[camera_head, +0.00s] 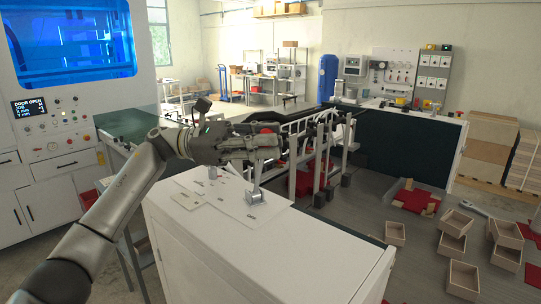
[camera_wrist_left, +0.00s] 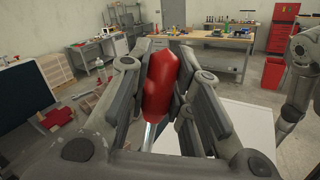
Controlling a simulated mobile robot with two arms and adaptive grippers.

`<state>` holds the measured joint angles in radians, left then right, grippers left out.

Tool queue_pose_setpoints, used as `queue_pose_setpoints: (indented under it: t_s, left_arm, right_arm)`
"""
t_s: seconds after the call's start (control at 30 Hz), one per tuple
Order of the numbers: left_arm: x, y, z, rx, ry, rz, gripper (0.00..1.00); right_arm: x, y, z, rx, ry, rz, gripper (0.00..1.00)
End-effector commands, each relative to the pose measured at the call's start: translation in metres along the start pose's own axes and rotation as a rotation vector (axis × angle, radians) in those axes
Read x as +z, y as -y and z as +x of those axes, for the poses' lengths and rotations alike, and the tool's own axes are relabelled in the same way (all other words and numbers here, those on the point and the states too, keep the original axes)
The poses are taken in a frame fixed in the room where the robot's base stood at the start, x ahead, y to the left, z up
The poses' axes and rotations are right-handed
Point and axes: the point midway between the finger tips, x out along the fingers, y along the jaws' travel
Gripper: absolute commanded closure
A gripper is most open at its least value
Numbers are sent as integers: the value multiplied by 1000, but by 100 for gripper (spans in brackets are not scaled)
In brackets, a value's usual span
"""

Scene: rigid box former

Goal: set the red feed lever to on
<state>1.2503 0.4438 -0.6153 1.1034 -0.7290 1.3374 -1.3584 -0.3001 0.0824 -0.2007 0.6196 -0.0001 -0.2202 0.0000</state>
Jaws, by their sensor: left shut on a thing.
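The red feed lever's handle (camera_wrist_left: 160,85) stands between the fingers of my left gripper (camera_wrist_left: 160,75) in the left wrist view, with its metal shaft (camera_wrist_left: 149,135) below. In the head view, my left gripper (camera_head: 268,146) is above the white cabinet and shut on the handle, which it mostly hides; a little red shows at the fingers. A metal lever shaft (camera_head: 257,180) rises below the gripper from a pale plate (camera_head: 235,208) on the cabinet top. The markings on the plate are too small to read. My right gripper is not in view.
The white cabinet (camera_head: 255,250) has a clear front top. Behind it is a machine frame with metal rails (camera_head: 305,150). Open wooden boxes (camera_head: 455,222) lie on the grey floor at right. A blue-windowed machine (camera_head: 70,40) stands at left.

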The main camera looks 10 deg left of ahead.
Motion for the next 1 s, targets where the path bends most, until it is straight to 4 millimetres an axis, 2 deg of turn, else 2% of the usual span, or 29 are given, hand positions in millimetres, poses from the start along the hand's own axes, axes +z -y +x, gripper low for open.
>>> queue_pose_setpoints:
  t_s: [0.03, 0.1, 0.5, 1.0]
  left_arm:
    - [-3, -4, -4, 12, 23, -27, 100]
    - [-2, -12, -9, 26, 56, -68, 100]
    - [-1, -45, -35, 95, 214, -275, 100]
    - [-3, -57, -45, 122, 274, -356, 100]
  right_arm:
    - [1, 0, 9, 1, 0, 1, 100]
    - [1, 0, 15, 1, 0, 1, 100]
    - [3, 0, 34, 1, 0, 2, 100]
    - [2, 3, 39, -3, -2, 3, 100]
